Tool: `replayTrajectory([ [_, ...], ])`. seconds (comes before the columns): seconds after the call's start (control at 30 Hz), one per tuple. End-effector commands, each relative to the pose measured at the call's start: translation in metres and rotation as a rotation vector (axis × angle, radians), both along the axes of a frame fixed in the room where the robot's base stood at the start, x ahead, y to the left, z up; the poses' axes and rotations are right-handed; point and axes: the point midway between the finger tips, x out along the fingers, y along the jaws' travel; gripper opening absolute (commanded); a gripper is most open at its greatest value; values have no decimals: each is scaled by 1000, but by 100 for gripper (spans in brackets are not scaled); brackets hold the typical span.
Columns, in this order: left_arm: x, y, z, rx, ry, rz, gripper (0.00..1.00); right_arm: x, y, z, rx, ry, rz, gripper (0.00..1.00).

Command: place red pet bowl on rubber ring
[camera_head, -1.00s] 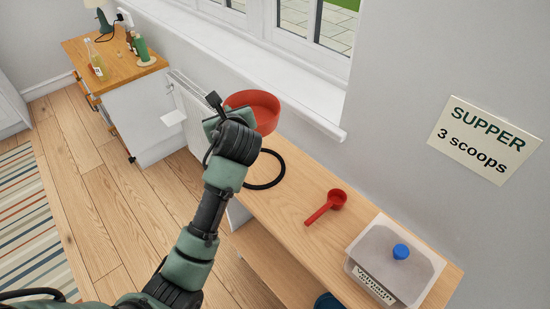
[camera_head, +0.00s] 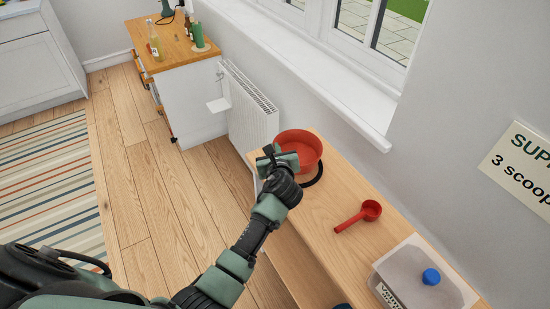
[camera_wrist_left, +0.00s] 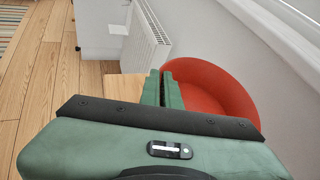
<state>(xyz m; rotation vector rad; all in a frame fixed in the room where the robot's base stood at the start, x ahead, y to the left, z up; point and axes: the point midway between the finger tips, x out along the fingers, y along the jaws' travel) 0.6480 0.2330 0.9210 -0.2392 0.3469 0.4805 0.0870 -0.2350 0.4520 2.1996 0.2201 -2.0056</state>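The red pet bowl (camera_head: 300,146) is upright over the left end of the wooden bench. My left gripper (camera_head: 277,160) is at its left side. In the left wrist view the two green fingers (camera_wrist_left: 162,90) are close together at the rim of the bowl (camera_wrist_left: 215,88), apparently pinching it. The black rubber ring (camera_head: 319,172) lies on the bench. Only its right and front arc shows; the bowl and gripper hide the rest. I cannot tell whether the bowl touches the ring. My right gripper is not in view.
A red scoop (camera_head: 360,215) and a lidded container with a blue knob (camera_head: 430,277) are on the bench (camera_head: 335,205) to the right. The wall and window sill (camera_head: 330,90) run behind. A white radiator (camera_head: 247,110) stands beyond the bench's left end.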

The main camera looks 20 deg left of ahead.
Motion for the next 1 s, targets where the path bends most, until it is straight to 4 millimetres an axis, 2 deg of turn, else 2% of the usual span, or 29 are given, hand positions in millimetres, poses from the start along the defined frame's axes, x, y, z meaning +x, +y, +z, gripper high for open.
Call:
replayTrajectory([
  [0.1, 0, -1, -22, 0, 4, 0, 0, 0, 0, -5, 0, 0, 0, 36],
  [0.2, 0, -1, -33, 0, 2, -1, 0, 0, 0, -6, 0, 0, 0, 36],
  [0.57, 0, -1, -37, 0, 1, -1, 0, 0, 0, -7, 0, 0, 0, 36],
  [0.67, 0, -1, -37, 0, 2, -2, 25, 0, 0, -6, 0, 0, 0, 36],
  [1.0, 0, -1, -35, 0, 1, -1, 25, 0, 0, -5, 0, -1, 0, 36],
])
